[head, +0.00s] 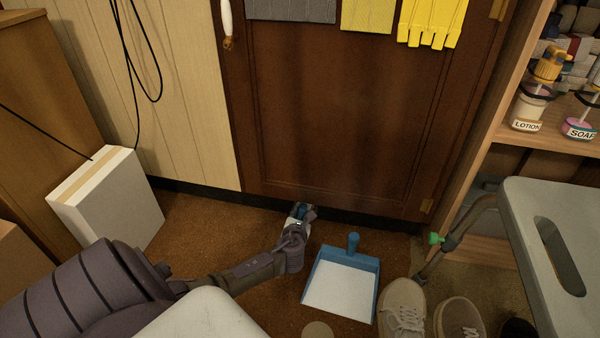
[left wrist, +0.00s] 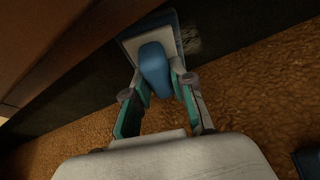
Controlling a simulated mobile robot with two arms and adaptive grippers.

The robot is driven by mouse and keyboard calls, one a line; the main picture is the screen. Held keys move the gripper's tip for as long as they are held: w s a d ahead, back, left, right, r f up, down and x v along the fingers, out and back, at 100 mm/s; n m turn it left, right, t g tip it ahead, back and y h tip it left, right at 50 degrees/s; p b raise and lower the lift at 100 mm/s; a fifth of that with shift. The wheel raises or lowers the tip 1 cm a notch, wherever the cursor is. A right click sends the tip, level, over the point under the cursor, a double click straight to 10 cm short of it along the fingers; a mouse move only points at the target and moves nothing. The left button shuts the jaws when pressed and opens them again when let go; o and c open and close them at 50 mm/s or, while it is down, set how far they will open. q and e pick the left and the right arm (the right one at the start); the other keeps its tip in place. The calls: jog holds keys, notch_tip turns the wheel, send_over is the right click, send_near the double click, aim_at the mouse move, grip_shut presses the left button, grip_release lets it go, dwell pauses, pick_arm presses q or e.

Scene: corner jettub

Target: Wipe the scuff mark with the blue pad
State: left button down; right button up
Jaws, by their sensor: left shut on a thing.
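My left gripper (head: 299,216) is low at the foot of the brown door. In the left wrist view its teal-lined fingers (left wrist: 160,100) are closed around the blue handle (left wrist: 154,70) of the blue pad. The pad has a pale plate and a blue edge (left wrist: 134,26) and stands against or very near the dark baseboard (left wrist: 95,85); I cannot tell whether it touches. Greyish streaks of the scuff mark (left wrist: 191,41) show on the baseboard just right of the pad. Part of the mark may be hidden behind the pad. In the head view, the gripper mostly covers the pad. My right gripper is out of view.
A blue dustpan (head: 342,281) lies right of my left gripper. Shoes (head: 404,307) and a grey stool (head: 550,215) stand further right. A white box (head: 110,200) is on the left. Brown carpet between box and gripper is clear.

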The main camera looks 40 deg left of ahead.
pick_arm(q)
jog(key=shift+w+d+p, duration=0.25)
jog(key=shift+w+d, duration=0.15)
jog(key=shift+d, duration=0.45)
jog(key=shift+w+d+p, duration=0.2)
jog(key=shift+w+d, duration=0.2)
jog(key=shift+d, duration=0.45)
jog(key=shift+w+r, duration=0.1)
jog(key=shift+w, duration=0.05)
jog(key=shift+s+a+p, duration=0.25)
jog(key=shift+a, duration=0.45)
jog(key=shift+s+a+p, duration=0.2)
jog(key=shift+s+a, duration=0.1)
jog(key=shift+a, duration=0.45)
jog(key=shift+s+a+p, duration=0.25)
jog(key=shift+a, duration=0.45)
jog(key=shift+s+d+p, duration=0.65)
jog(key=shift+s+p, duration=0.05)
jog(key=shift+s, duration=0.3)
jog(key=shift+s+d+p, duration=0.65)
jog(key=shift+s, duration=0.35)
jog(key=shift+s+d, duration=0.45)
jog(key=shift+s, duration=0.2)
jog(key=shift+p, duration=0.3)
